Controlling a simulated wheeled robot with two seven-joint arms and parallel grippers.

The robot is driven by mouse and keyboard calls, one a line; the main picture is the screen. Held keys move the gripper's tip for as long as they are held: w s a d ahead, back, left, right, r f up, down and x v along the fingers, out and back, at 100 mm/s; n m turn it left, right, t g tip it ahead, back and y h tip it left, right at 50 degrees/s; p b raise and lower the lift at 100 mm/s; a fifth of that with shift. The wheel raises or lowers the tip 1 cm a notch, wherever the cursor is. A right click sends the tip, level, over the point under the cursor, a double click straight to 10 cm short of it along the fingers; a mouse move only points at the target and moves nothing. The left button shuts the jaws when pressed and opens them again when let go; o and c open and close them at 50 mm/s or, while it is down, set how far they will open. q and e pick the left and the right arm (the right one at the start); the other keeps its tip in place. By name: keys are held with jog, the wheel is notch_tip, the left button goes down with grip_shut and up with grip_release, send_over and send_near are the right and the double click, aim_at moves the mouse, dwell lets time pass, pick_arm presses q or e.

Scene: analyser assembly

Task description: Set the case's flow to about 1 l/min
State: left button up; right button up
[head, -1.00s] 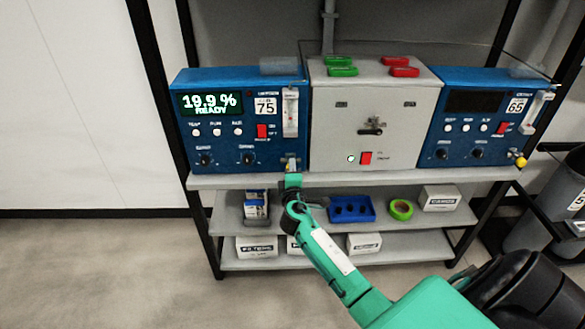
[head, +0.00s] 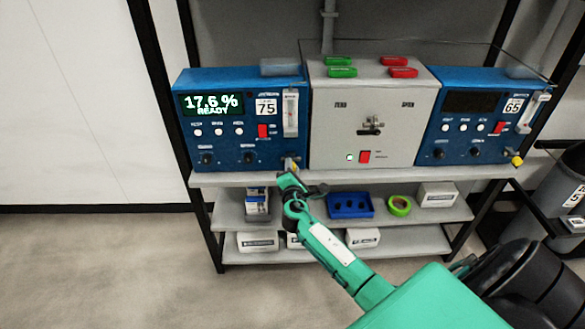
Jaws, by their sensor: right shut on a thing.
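The blue analyser case (head: 215,160) marked 75 stands at the left of the shelf top. Its green display (head: 211,103) reads 17.6 % READY. Its clear upright flow tube (head: 290,112) is at the right of its front; the float and scale are too small to read. A small yellow-tipped flow knob (head: 291,164) is below the tube, mostly hidden by my gripper. My right gripper (head: 289,172) is at this knob, shut on it, its wrist tilted. My left gripper is not in view.
A grey box (head: 340,125) with a latch handle, red and green blocks on top, stands beside the case. A second blue case (head: 465,155) marked 65, its display dark, is at the right. The lower shelves hold a blue tray (head: 351,207), green tape (head: 400,206) and boxes.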

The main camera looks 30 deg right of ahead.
dwell(0.3)
jog(key=o, duration=1)
jog(key=shift+a, duration=0.1)
pick_arm(q)
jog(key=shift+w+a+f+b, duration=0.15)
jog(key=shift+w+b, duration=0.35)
jog(key=shift+b, duration=0.25)
pick_arm(e)
jog(key=v, duration=1.3)
jog(key=shift+s+a, duration=0.25)
jog(key=shift+s, duration=0.05)
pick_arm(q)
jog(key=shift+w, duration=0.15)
pick_arm(e)
jog(key=shift+f, duration=0.1)
